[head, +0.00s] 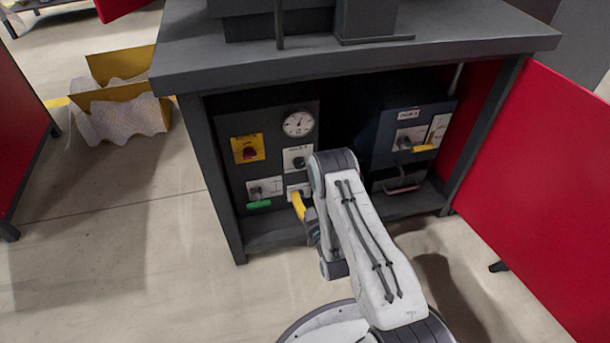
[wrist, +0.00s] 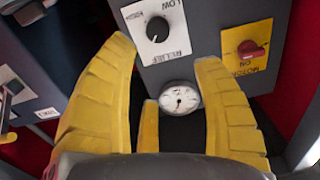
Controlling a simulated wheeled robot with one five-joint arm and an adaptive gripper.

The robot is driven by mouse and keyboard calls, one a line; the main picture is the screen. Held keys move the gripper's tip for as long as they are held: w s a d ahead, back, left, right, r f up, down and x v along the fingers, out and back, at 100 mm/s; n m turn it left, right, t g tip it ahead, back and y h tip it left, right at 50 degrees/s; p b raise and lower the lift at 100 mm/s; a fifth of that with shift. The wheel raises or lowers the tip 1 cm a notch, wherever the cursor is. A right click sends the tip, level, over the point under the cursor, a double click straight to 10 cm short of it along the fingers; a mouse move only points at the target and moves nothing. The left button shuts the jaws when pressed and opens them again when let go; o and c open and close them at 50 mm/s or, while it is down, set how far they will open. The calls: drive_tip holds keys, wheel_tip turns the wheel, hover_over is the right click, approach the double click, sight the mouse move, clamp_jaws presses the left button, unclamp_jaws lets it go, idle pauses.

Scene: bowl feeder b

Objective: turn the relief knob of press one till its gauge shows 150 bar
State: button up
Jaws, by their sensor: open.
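The relief knob (wrist: 157,28) is black on a white plate lettered LOW and RELIEF, seen upside down in the wrist view. It also shows on the left panel in the head view (head: 299,162). The round white gauge (head: 298,124) sits above the knob in the head view and between my fingers in the wrist view (wrist: 180,98). Its reading is too small to tell. My gripper (wrist: 164,54) is open and empty, with its yellow fingertips apart near the knob plate, one to each side. In the head view my arm hides most of my gripper (head: 299,204).
A yellow plate with a red motor switch (head: 248,149) is left of the knob. A green-handled lever (head: 259,204) sits below. A blue-grey box (head: 408,125) with a yellow-handled lever stands right. The cabinet's side posts and red door (head: 545,170) bound the opening.

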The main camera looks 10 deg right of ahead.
approach(300, 164)
drive_tip(key=w, duration=0.3)
drive_tip(key=shift+n, duration=0.4)
drive_tip(key=shift+w+f+b, duration=0.2)
drive_tip(key=shift+w+b, duration=1.35)
drive_tip(key=shift+w, duration=1.9)
drive_tip(key=shift+c, duration=0.4)
drive_tip(key=shift+r, duration=0.1)
drive_tip(key=c, duration=1.1)
drive_tip(key=shift+c, duration=0.2)
